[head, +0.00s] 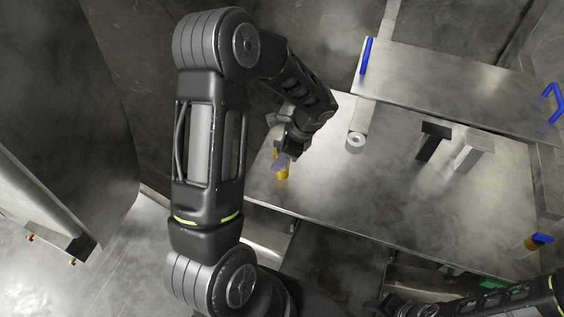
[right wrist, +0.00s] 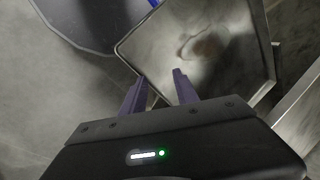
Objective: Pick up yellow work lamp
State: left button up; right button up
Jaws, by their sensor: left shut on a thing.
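The yellow work lamp (head: 281,172) is at the left end of the metal table, below the fingers of my left gripper (head: 286,160). The left gripper is shut on the lamp, and its fingers cover the lamp's upper part. I cannot tell whether the lamp touches the tabletop. My right gripper shows in the right wrist view (right wrist: 158,77) with its two purple fingers apart and nothing between them. In the head view my right arm is at the lower right edge, away from the lamp.
On the metal table (head: 350,205) stand a white roll (head: 355,141), a black block-like stand (head: 433,141) and a grey one (head: 472,150). A raised metal shelf (head: 450,85) with blue handles is behind. The table's middle is clear.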

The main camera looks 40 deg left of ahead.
aim_at(277, 142)
pick_arm(q)
grip_shut()
